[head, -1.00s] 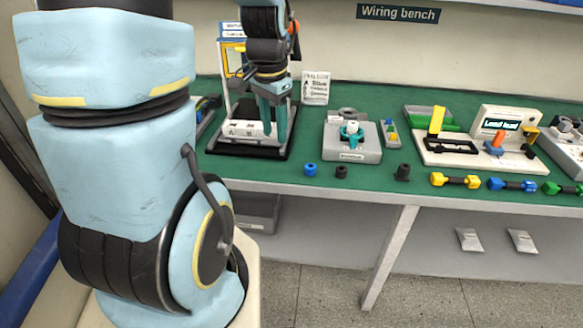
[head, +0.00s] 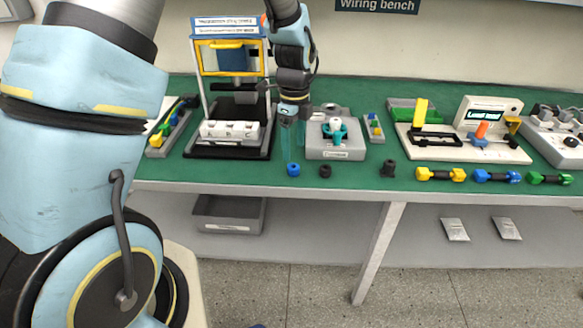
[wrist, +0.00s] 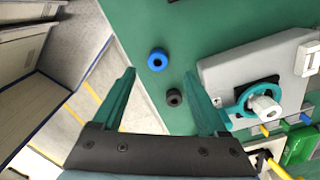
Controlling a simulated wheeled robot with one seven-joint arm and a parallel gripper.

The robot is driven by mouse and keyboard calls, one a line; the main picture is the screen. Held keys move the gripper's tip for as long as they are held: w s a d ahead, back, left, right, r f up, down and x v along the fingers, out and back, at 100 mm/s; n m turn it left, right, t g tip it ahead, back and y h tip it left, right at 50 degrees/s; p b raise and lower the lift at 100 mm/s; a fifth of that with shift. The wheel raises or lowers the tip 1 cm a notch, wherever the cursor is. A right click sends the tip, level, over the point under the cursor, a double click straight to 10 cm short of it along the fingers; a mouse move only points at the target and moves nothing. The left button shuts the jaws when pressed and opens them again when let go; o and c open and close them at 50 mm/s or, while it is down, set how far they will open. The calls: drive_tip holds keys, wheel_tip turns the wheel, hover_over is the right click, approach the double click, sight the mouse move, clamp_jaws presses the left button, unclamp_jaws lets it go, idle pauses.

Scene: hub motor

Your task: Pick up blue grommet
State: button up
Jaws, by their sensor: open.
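The blue grommet (head: 293,169) is a small ring standing on the green bench top near its front edge. It also shows in the wrist view (wrist: 158,60), just beyond my fingertips and between their lines. My gripper (head: 293,133) is open and empty, pointing down behind and above the blue grommet in the head view. In the wrist view its two teal fingers (wrist: 160,76) are spread apart, with nothing between them touching. A black grommet (head: 325,171) lies just right of the blue one, and in the wrist view it sits near the right finger (wrist: 174,98).
A grey fixture with a teal and white part (head: 336,150) stands right of my gripper. A press-like stand (head: 232,130) is on the left. Another dark grommet (head: 388,169) and coloured connectors (head: 440,174) line the front edge. Bench top (head: 270,182) near the grommets is clear.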

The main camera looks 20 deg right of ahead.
sight(294, 166)
drive_tip(key=shift+s+a+f+p, duration=0.1)
drive_tip(key=shift+f+p, duration=0.45)
drive_tip(key=shift+f, duration=0.9)
drive_tip(key=shift+s+f+p, duration=0.1)
drive_tip(key=shift+f+p, duration=0.45)
drive_tip(key=shift+f, duration=0.9)
clamp_jaws()
